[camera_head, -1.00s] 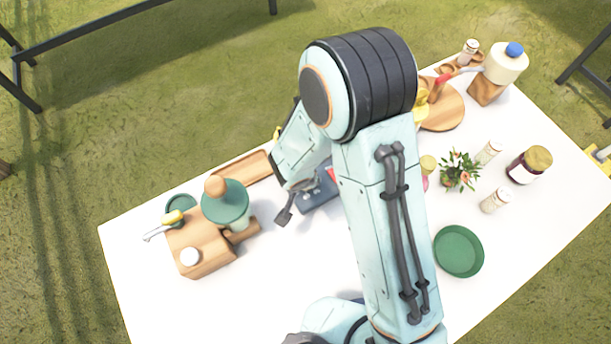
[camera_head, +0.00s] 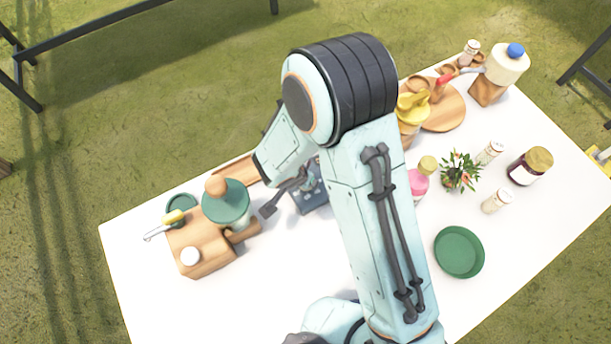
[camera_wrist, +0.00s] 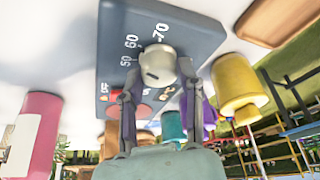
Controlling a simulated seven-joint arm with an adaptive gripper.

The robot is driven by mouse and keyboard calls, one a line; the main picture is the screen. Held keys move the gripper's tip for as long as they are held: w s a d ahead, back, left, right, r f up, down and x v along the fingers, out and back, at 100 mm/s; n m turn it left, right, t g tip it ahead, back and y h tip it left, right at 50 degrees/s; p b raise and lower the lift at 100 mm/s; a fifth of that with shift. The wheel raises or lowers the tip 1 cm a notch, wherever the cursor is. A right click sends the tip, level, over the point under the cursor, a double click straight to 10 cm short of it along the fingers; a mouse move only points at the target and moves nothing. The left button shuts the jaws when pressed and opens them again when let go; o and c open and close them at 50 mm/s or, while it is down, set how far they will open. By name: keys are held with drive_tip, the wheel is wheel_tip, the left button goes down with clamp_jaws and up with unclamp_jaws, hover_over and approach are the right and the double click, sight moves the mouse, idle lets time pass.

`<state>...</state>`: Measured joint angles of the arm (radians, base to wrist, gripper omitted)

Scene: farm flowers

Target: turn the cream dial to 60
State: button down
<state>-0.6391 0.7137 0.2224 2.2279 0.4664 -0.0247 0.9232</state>
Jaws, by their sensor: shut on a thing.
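The cream dial (camera_wrist: 157,65) sits on a dark blue-grey panel (camera_wrist: 190,35) in the wrist view. White numbers 50, 60 and 70 are printed around its far side. A small dark mark shows on the dial, but I cannot tell which number it points to. My gripper (camera_wrist: 158,78) has one finger on each side of the dial and is shut on it. In the head view the panel (camera_head: 311,198) shows partly beside my arm, which hides the dial.
A pink bottle (camera_head: 418,185) and a yellow-lidded jar (camera_head: 410,105) stand right of my arm. A wooden block (camera_head: 205,255) and green-lidded jar (camera_head: 226,207) stand left. A green bowl (camera_head: 459,252) lies right. The front left of the white table (camera_head: 150,300) is clear.

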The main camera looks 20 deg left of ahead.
drive_tip(key=c, duration=0.7)
unclamp_jaws()
drive_tip(key=v, duration=1.2)
